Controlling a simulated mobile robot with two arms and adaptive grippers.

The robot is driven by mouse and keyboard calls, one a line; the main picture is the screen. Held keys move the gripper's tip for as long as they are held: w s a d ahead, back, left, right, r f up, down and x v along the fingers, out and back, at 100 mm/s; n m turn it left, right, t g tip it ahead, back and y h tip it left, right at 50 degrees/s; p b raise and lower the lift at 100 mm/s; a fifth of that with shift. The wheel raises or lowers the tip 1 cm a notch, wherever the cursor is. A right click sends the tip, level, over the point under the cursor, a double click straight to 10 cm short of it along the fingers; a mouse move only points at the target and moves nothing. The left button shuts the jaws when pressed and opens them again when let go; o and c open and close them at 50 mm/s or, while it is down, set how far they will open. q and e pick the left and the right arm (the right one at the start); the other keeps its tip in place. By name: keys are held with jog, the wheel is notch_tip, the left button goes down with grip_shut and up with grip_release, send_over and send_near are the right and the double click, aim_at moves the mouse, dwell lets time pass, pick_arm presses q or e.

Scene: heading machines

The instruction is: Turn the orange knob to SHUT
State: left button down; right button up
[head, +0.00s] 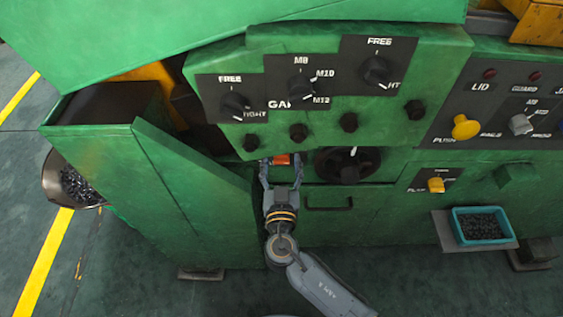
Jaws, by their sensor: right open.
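A small orange part (282,159), which looks like the orange knob, shows low on the green machine front, just under the overhanging dial panel. Its upper part and any label on it are hidden or too small to read, so I cannot tell its setting. My right gripper (281,164) reaches up to it from below. Its fingers are open, one on each side of the orange part in the picture; I cannot tell if they touch it. My left gripper is not in view.
The green panel (330,60) with several black knobs overhangs the gripper. A black handwheel (349,166) is close on the right, and an open green door (190,195) on the left. Yellow knobs (466,127) and a teal bin (481,226) are farther right.

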jog(key=shift+c, duration=0.5)
jog(key=c, duration=1.1)
jog(key=n+b, duration=0.4)
jog(key=n, duration=0.8)
jog(key=shift+d+r, duration=0.1)
jog(key=shift+r, duration=0.05)
jog(key=n+p, duration=0.1)
jog(key=n, duration=0.4)
jog(key=shift+n, duration=0.4)
